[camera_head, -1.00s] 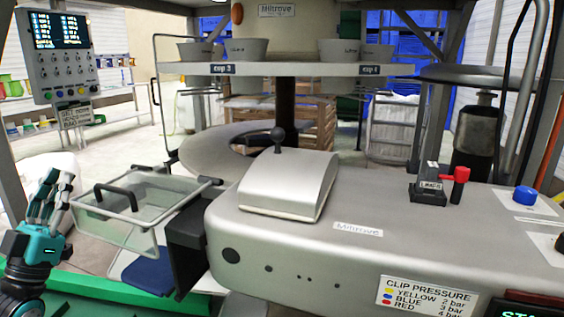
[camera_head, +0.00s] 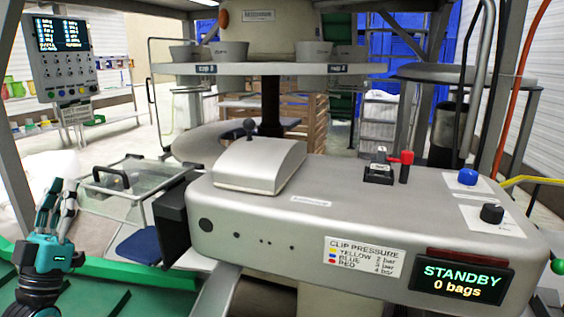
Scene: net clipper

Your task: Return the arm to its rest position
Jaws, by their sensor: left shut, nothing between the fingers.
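My left gripper (camera_head: 62,205) is at the lower left, teal and grey, with its fingers pointing up. Its fingers are together with nothing between them. It is in front of and left of the clear guard box (camera_head: 120,205) with a black handle, and apart from the grey clipper machine (camera_head: 330,210). My right gripper is not in view.
A display on the machine (camera_head: 462,280) reads STANDBY, 0 bags. A red lever (camera_head: 403,165), a blue button (camera_head: 467,177) and a black knob (camera_head: 491,213) are on its top. A control panel (camera_head: 65,65) hangs at the upper left. Green surface (camera_head: 85,295) lies below the gripper.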

